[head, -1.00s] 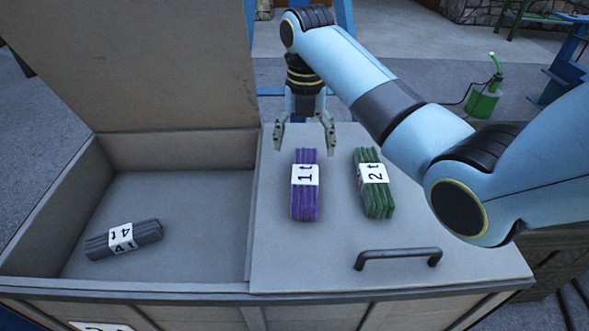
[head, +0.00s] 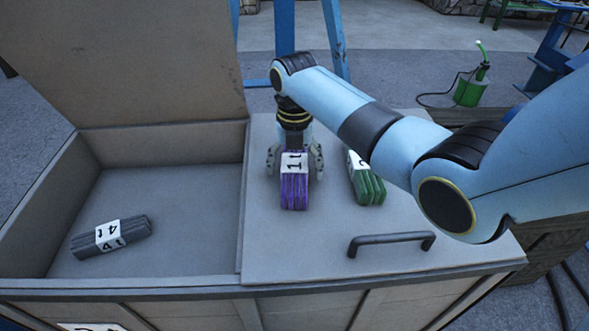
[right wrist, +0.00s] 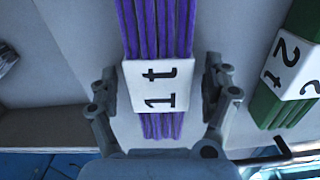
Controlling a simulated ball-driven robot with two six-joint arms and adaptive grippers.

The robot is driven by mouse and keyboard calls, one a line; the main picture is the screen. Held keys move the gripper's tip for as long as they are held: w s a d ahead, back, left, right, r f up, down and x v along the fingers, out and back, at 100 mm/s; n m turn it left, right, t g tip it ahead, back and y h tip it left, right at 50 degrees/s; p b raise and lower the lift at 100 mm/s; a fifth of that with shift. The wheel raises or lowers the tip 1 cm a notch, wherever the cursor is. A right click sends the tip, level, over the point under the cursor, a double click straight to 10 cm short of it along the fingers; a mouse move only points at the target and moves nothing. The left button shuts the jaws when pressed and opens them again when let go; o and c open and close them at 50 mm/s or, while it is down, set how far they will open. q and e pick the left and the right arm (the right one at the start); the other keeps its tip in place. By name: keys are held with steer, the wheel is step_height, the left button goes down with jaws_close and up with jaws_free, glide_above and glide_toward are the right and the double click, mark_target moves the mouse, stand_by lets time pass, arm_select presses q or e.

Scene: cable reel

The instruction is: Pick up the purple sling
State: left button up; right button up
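The purple sling (head: 294,192) is a folded bundle with a white "1 t" label, lying on the closed grey lid panel (head: 300,235) of the box. My right gripper (head: 295,163) is open over its far part, with one finger on each side. In the right wrist view, the purple sling (right wrist: 158,30) runs between the open fingers of the right gripper (right wrist: 160,90). The fingers flank the label, with small gaps visible on both sides. My left gripper is out of view.
A green "2 t" sling (head: 367,187) lies close to the right, partly behind my right arm. A black handle (head: 391,240) stands on the lid in front. A grey "4 t" sling (head: 111,236) lies in the open compartment (head: 185,240) at left.

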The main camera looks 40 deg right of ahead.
steer(key=c, duration=1.3)
steer(key=shift+c, duration=0.9)
steer(key=shift+r, duration=0.15)
